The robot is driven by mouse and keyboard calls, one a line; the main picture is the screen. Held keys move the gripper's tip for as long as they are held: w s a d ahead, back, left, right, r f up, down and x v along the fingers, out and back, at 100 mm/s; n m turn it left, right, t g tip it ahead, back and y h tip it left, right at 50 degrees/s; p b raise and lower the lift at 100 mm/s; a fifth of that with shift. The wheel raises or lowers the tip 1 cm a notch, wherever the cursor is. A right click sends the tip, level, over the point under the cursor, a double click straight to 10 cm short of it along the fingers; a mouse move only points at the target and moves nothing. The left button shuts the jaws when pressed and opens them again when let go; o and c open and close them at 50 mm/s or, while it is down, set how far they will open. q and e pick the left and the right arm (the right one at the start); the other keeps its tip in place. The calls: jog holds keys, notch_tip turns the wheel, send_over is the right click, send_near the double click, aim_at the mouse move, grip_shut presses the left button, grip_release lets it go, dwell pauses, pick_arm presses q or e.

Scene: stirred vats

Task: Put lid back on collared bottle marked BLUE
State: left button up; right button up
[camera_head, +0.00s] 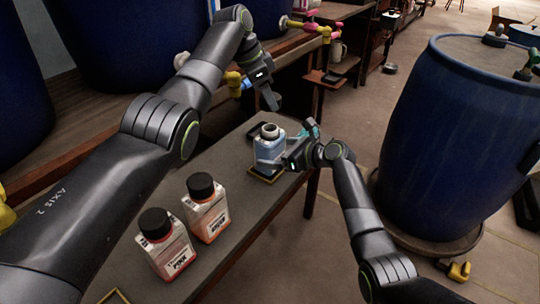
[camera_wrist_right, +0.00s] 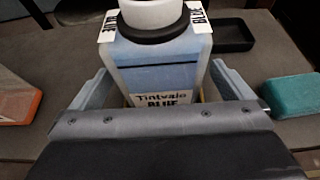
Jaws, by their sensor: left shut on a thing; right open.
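The collared bottle marked BLUE (camera_head: 267,151) stands upright on the narrow table, its white neck uncapped above a dark collar. In the right wrist view the bottle (camera_wrist_right: 158,68) shows its BLUE label and BLUE tags on the collar. My right gripper (camera_head: 277,164) is open, with one finger on each side of the bottle's body; contact is not clear. My left gripper (camera_head: 271,102) is shut, raised above and behind the bottle. What it holds, which fits the dark lid, is barely distinguishable from its dark fingers.
Two black-capped bottles, one marked PINK (camera_head: 166,246) and an orange one (camera_head: 208,210), stand nearer on the table. A black tray (camera_wrist_right: 247,34) and a teal block (camera_wrist_right: 293,96) lie near the BLUE bottle. A big blue barrel (camera_head: 450,130) stands at right.

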jog(key=shift+x, duration=1.6)
jog(key=shift+c, duration=0.3)
jog(key=c, duration=1.3)
pick_arm(q)
send_over(271, 127)
jog(key=a, duration=0.1)
jog(key=shift+s+f, duration=0.2)
jog(key=shift+f, duration=2.2)
jog(key=shift+f, duration=0.1)
jog(key=shift+f, duration=0.8)
jog(key=shift+f, duration=0.65)
